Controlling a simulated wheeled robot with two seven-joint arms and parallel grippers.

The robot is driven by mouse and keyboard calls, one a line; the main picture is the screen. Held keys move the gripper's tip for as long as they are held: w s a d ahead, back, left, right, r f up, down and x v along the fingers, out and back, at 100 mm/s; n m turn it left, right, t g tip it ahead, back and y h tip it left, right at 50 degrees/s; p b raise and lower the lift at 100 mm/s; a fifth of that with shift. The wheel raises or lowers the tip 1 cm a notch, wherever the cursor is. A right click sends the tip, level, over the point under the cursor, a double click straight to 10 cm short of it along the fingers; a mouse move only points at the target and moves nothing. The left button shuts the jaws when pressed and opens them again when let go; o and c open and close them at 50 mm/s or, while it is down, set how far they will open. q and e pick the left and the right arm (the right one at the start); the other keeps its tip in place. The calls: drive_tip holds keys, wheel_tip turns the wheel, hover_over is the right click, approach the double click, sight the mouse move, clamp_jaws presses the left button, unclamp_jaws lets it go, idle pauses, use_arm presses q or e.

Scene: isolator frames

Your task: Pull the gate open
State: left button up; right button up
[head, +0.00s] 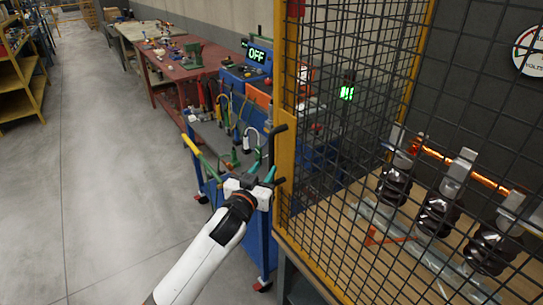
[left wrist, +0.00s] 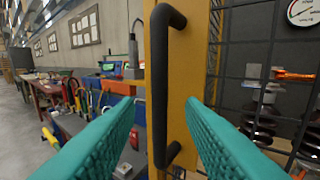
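The gate (head: 285,165) is a yellow-framed panel of black wire mesh on the right of the head view. Its yellow upright also shows in the left wrist view (left wrist: 191,75). A black upright bar handle (head: 271,148) is fixed to this upright, and it stands large in the middle of the left wrist view (left wrist: 158,85). My left gripper (head: 262,174) is at the lower part of the handle. Its teal fingers are spread on either side of the bar in the left wrist view, with visible gaps and no clear contact. My right gripper is in neither view.
A blue tool cart (head: 212,185) stands close left of the gate. A red workbench (head: 180,72) is farther back. The grey floor (head: 95,190) at left is clear.

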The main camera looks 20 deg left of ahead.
sight(270, 161)
use_arm(q)
drive_tip(key=shift+w+d+p, duration=0.15)
drive_tip(key=shift+w+p, duration=0.1)
drive_tip(key=shift+w, duration=1.35)
drive_tip(key=shift+w+d+p, duration=0.1)
drive_tip(key=shift+w+p, duration=0.1)
drive_tip(key=shift+w, duration=1.35)
clamp_jaws()
